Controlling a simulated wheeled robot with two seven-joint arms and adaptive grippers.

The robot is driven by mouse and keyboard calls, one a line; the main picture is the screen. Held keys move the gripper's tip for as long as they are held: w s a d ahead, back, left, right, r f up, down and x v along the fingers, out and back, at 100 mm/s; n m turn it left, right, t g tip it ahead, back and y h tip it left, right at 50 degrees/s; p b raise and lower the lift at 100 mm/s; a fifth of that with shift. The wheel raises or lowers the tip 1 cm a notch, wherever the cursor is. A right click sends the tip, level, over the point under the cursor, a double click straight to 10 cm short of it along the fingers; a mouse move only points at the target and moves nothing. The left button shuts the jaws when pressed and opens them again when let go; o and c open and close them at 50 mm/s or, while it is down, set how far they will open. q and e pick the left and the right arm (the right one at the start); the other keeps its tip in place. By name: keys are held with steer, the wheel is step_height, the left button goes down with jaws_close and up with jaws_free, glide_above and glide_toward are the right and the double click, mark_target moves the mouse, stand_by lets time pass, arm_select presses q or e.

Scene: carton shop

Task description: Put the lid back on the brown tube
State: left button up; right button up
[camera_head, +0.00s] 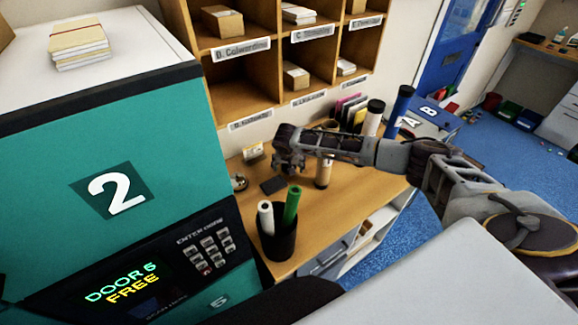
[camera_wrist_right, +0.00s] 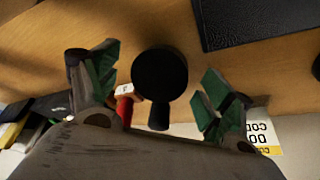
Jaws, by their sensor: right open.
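My right gripper (camera_head: 290,167) hangs low over the desk, to the left of the tube. In the right wrist view my right gripper (camera_wrist_right: 157,90) is open, its fingers wide apart. A black round cap-like piece (camera_wrist_right: 160,72) shows between the fingers, with a narrow black part below it. It looks like the lid, but I cannot tell for sure. The fingers do not touch it. My left gripper is not in view.
A dark pad (camera_head: 273,185) lies on the desk beside the gripper. A black cup (camera_head: 278,238) with white and green rolls stands in front. A white tube (camera_head: 373,118) and a blue tube (camera_head: 399,107), both dark-topped, stand right of the gripper. Pigeonholes (camera_head: 240,85) rise behind.

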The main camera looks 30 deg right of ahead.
steer(key=shift+f, duration=0.1)
stand_by(0.4)
steer(key=c, duration=0.8)
steer(key=shift+o, duration=0.2)
